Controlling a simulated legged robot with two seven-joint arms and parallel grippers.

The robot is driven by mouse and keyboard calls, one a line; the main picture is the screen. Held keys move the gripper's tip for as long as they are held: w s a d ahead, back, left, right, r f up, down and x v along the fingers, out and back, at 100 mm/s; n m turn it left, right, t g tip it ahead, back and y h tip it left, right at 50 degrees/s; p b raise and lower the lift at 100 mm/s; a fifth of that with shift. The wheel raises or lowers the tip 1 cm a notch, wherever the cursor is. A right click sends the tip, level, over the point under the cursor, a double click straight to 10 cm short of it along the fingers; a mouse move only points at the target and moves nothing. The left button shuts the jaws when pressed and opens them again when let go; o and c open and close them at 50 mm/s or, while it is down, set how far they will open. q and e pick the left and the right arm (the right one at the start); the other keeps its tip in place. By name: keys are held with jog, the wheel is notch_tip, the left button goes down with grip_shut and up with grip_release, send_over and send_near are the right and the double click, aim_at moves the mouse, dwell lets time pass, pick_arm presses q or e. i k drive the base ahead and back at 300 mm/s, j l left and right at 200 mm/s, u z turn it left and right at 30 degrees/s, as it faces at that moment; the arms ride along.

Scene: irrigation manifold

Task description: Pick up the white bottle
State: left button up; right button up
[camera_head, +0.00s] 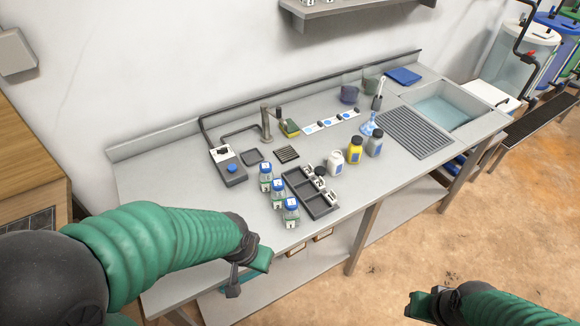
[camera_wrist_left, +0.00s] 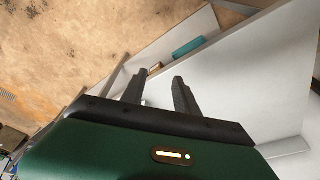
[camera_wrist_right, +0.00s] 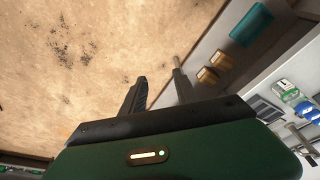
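My left gripper (camera_head: 248,278) is at the bench's front left edge, well short of the white bottle. In the left wrist view its fingers (camera_wrist_left: 161,75) are apart with nothing between them. My right gripper (camera_head: 420,304) is over the floor in front of the bench, away from the bottle. In the right wrist view its fingers (camera_wrist_right: 158,82) are apart and empty.
A dark tray (camera_head: 318,204) and several blue-capped jars (camera_head: 278,191) stand left of the white bottle, near the front edge. A drying rack (camera_head: 415,133) and sink (camera_head: 445,105) are at right. A wall shelf (camera_head: 350,10) hangs above. Bare bench lies right of the tray.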

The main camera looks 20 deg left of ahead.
aim_at(336, 162)
jog(key=i+l+u, duration=0.3)
jog(key=l+u, duration=0.25)
jog(key=i+l+u, duration=0.3)
jog(key=l+u, duration=0.3)
jog(key=i+l, duration=0.1)
jog(key=l, duration=0.45)
jog(key=i+u, duration=0.25)
jog(key=u, duration=0.2)
jog(key=i+u, duration=0.25)
jog(key=u, duration=0.2)
